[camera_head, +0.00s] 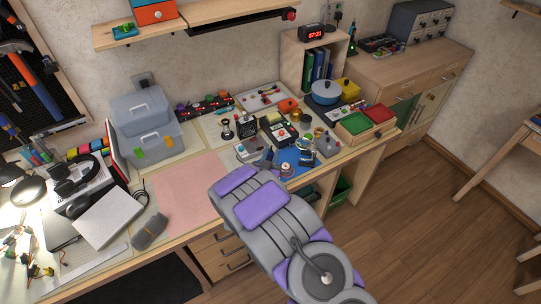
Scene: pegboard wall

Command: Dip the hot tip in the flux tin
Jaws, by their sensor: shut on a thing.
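My arm reaches up from the lower right over the front of the bench, and my gripper (266,160) is at its far end, low by the blue mat (298,158). The gripper is small here and mostly hidden behind my own arm. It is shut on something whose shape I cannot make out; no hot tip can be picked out. A small round tin-like object (286,168) stands on the blue mat just right of the gripper. I cannot tell whether this is the flux tin. Several other small round items stand behind the mat.
Grey boxes (251,149) and a dark-and-cream device (278,130) crowd the bench around the gripper. The pink mat (190,190) at left is mostly clear.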

